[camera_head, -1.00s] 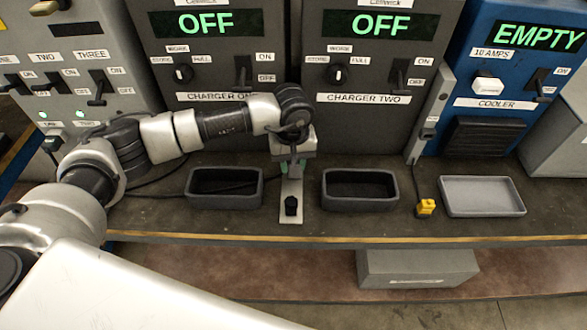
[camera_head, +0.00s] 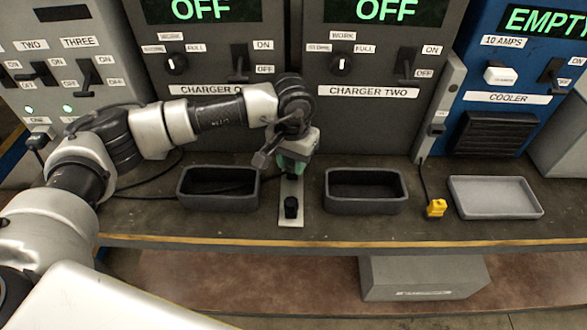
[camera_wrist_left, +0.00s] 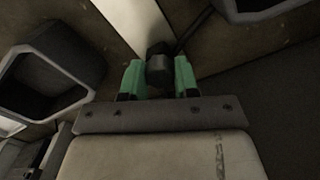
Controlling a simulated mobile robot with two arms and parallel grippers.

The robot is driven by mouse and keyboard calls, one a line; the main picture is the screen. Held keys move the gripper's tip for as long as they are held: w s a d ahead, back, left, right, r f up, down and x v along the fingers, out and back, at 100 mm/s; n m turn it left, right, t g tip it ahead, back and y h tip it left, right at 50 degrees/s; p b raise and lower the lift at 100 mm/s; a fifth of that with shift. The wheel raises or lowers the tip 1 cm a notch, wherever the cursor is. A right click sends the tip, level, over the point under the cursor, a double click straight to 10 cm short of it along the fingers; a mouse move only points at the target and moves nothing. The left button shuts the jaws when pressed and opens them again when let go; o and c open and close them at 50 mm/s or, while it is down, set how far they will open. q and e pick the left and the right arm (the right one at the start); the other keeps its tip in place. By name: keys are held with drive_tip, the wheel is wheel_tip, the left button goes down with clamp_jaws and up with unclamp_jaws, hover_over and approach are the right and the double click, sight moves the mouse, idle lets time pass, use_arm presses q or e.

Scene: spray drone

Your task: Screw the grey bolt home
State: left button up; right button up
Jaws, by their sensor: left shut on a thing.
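My left gripper (camera_head: 291,168) points down over the back end of a pale metal plate (camera_head: 291,218) on the bench. In the left wrist view its green fingers are shut on the dark grey head of the bolt (camera_wrist_left: 158,68). The bolt's lower part is hidden, so I cannot tell how deep it sits. In the head view the gripper covers the bolt. A black upright knob (camera_head: 291,207) stands on the plate's front part, clear of the gripper. My right gripper is not in view.
Dark open trays stand left (camera_head: 218,190) and right (camera_head: 366,191) of the plate. A yellow connector (camera_head: 436,208) and a shallow grey tray (camera_head: 495,197) lie farther right. Charger cabinets (camera_head: 380,120) rise behind. A cable runs behind the plate. The bench's front edge is close.

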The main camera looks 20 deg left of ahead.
use_arm(q)
drive_tip(key=shift+m, duration=0.5)
